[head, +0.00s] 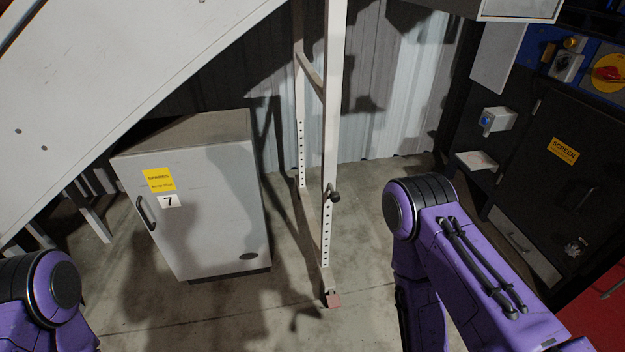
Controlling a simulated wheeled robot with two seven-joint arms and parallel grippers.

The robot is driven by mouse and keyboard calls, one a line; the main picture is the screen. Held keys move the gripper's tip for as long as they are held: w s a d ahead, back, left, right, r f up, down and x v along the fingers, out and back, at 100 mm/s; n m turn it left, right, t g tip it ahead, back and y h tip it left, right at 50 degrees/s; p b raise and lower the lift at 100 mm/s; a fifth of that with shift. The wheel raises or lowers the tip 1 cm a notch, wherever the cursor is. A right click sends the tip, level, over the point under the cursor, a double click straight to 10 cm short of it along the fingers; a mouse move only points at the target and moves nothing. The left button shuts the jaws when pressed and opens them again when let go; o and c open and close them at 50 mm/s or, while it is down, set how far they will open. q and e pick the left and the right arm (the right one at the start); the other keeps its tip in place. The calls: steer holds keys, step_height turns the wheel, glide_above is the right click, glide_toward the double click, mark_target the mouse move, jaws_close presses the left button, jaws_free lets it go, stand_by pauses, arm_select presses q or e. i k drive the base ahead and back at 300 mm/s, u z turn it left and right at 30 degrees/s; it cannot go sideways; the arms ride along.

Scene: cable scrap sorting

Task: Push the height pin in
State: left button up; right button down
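The height pin (335,196) has a dark round knob and sits at the front white post (328,130) of an upright frame. The knob stands out on the right side of the post, above a row of dark holes. How deep the pin sits cannot be told. A second post with holes (301,150) stands behind. My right arm is in view to the right of the post, apart from it, but its gripper is out of view. Only a part of my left arm shows at the lower left; its gripper is out of view too.
A grey cabinet (215,210) with a yellow label and the number 7 stands left of the frame. A dark machine cabinet (560,190) with a "SCREEN" label and a red switch (607,72) stands at the right. A reddish foot (333,298) ends the frame. Some concrete floor is clear.

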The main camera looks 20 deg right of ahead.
mark_target(335, 197)
steer(key=k, duration=1.2)
steer(key=z, duration=1)
steer(key=i, duration=1.35)
steer(key=u, duration=0.65)
steer(key=i, duration=0.7)
steer(key=u, duration=0.7)
